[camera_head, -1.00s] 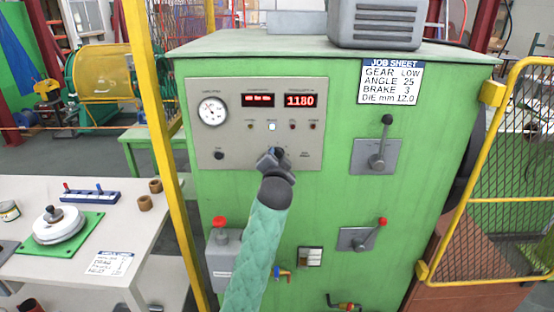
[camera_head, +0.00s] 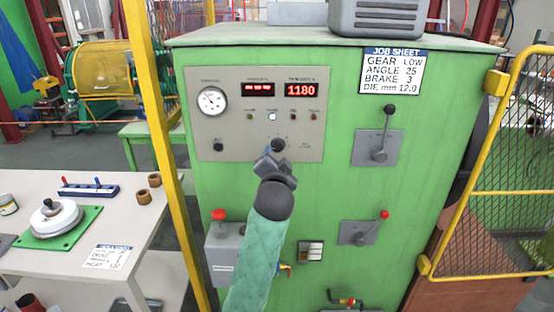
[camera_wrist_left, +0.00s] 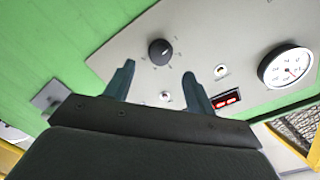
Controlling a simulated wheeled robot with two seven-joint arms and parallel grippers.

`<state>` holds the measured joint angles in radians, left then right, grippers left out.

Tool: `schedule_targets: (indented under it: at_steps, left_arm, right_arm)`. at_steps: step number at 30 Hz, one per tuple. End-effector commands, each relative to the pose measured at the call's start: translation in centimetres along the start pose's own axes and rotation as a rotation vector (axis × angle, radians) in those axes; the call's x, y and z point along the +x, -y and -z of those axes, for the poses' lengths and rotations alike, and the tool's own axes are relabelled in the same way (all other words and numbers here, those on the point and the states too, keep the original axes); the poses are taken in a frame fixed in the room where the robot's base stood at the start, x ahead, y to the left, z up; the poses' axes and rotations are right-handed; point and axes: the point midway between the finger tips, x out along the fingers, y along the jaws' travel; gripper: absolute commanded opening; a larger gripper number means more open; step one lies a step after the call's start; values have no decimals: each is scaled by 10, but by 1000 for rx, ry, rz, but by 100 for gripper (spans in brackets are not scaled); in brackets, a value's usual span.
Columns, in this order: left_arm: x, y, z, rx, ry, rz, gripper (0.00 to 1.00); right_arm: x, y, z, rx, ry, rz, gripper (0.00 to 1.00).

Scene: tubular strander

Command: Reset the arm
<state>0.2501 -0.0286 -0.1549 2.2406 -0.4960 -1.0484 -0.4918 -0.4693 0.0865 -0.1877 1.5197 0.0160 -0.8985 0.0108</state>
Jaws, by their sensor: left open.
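My left arm, in a green sleeve, reaches up from the bottom middle of the head view. My left gripper (camera_head: 270,160) is in front of the lower part of the grey control panel (camera_head: 240,132), just below a black knob (camera_head: 278,145). In the left wrist view the two fingers (camera_wrist_left: 158,80) stand apart with nothing between them. The black knob (camera_wrist_left: 160,52) shows beyond the fingertips, clear of them. My right gripper is not in view.
The green cabinet carries a black-knobbed lever (camera_head: 385,140), a red-knobbed lever (camera_head: 372,228) and a red button box (camera_head: 219,215). A yellow post (camera_head: 155,120) stands left, a yellow mesh guard (camera_head: 510,180) right. A white table (camera_head: 120,215) is at left.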

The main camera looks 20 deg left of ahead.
Motion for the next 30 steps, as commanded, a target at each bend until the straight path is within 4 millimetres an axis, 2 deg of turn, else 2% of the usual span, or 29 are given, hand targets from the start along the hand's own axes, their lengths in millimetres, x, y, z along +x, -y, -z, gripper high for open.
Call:
schedule_targets:
  at_steps: [5,16,22,24,30]
  left_arm:
    - [-10,0,0,0,0,0,55]
    - [-10,0,0,-8,0,-1,55]
    - [-10,-1,4,-118,-19,-6,55]
    - [-5,-12,4,-189,-30,-38,55]
    - [29,-72,-9,-333,-5,-168,55]
  right_arm:
    - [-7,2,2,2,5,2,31]
    - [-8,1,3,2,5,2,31]
    - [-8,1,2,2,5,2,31]
    - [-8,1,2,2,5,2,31]
    - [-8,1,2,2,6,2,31]
